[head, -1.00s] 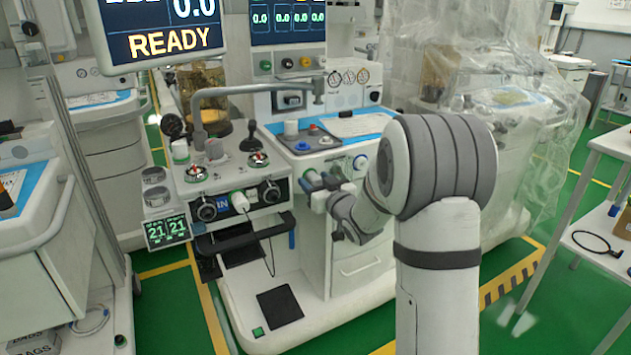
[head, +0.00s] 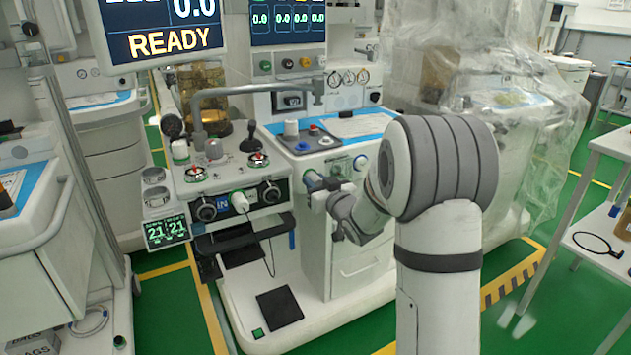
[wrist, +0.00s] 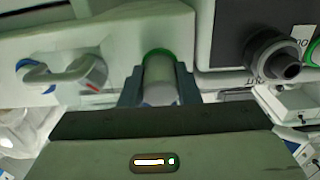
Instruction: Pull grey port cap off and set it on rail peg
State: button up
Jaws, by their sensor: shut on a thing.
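My gripper (wrist: 160,92) is shut on the grey port cap (wrist: 161,82) in the wrist view, with one dark finger on each side of it. A green ring (wrist: 158,53) shows directly behind the cap's far end; I cannot tell whether the cap is apart from it. In the head view my gripper (head: 317,183) is at the front of the white cart (head: 345,255), right of its black-knobbed panel. The fingers and arm hide most of the cap there. I cannot pick out the rail peg for certain in either view.
A black round port (wrist: 272,56) stands right of the cap in the wrist view, and a pale lever with a blue end (wrist: 62,76) stands left. In the head view a white side table (head: 600,235) is at the right. Green floor lies open before it.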

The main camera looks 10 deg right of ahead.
grip_shut()
jog(key=b+v, duration=0.1)
jog(key=v, duration=0.5)
dwell(0.8)
dwell(0.4)
notch_tip(320, 180, up, 10)
jog(key=p, duration=0.6)
send_over(319, 184)
jog(key=v, duration=0.4)
jog(key=shift+s+d+r, duration=0.1)
jog(key=shift+d, duration=0.05)
